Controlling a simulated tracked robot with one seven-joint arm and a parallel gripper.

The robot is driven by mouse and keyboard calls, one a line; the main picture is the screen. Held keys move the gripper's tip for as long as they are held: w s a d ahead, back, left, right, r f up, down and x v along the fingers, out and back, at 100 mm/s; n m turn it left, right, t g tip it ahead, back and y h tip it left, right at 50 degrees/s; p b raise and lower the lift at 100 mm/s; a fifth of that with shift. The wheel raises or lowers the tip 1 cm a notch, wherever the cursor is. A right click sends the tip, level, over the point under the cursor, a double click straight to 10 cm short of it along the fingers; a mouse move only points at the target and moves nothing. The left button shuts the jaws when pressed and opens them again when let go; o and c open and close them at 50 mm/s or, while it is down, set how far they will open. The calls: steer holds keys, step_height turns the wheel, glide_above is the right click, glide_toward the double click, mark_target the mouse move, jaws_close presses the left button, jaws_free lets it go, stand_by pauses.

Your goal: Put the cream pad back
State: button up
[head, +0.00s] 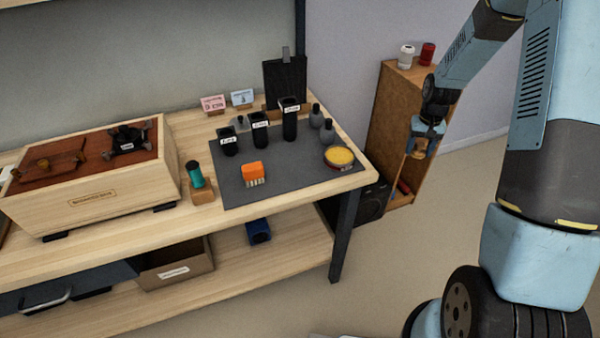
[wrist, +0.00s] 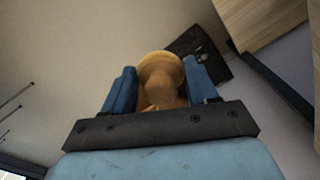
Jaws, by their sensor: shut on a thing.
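My gripper (head: 420,147) hangs in the air right of the workbench, in front of the wooden cabinet. It is shut on a tan, wooden-looking knob or handle with a paler cream disc at its far end, which I take to be the cream pad (wrist: 160,61). In the wrist view, the handle sits between the two blue fingers (wrist: 160,75). In the head view the held cream pad (head: 417,154) is small and partly covered by the fingers. The disc's far face is hidden.
The cabinet (head: 387,112) carries white and red jars. A black speaker (head: 371,203) stands below. Floor is clear.

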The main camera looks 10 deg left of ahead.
steer(key=s+a+r+n, duration=0.2)
steer(key=s+a+r, duration=0.25)
steer(key=a, duration=0.35)
steer(key=s+a+r+n, duration=0.1)
steer(key=s+a+r, duration=0.3)
steer(key=s+a, duration=0.3)
steer(key=s+a+r+n, duration=0.25)
steer(key=s+a, duration=0.25)
steer(key=s, duration=0.3)
steer(key=s+a+r+n, duration=0.1)
steer(key=s+a+r, duration=0.2)
steer(key=s+a, duration=0.3)
glide_above(304, 174)
step_height(304, 174, down, 9)
steer(key=shift+s+d+f, duration=0.1)
steer(key=shift+s, duration=0.05)
steer(key=shift+f, duration=1.7)
steer(key=shift+f, duration=0.1)
steer(key=o, duration=1.1)
